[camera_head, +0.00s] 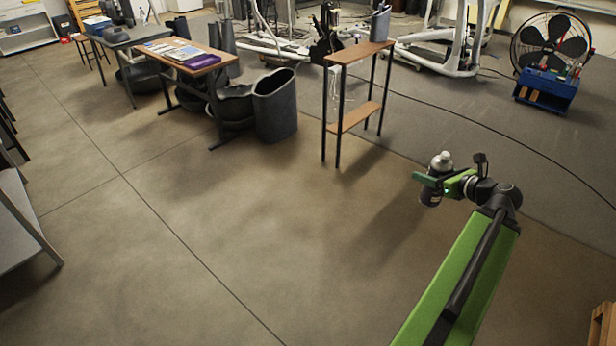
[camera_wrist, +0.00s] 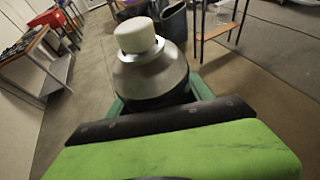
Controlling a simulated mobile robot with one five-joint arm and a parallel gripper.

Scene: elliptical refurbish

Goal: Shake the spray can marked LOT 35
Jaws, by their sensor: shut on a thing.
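A spray can (camera_head: 440,163) with a pale cap and silver shoulder is held in my gripper (camera_head: 432,181), at the end of my green arm. The can stands roughly upright, in the air above the floor. In the wrist view, the spray can (camera_wrist: 150,75) shows its cream cap and metal dome, tilted slightly in the picture. The green fingers (camera_wrist: 195,88) are shut around its body. The lower body is hidden behind my gripper, and no LOT marking can be read.
A tall narrow wooden table (camera_head: 360,52) stands beyond the can. A desk with books (camera_head: 205,61) and a dark grey bin (camera_head: 275,105) stand to the left. A fan (camera_head: 550,42) and a blue toolbox (camera_head: 546,90) are at the back right. The middle floor is clear.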

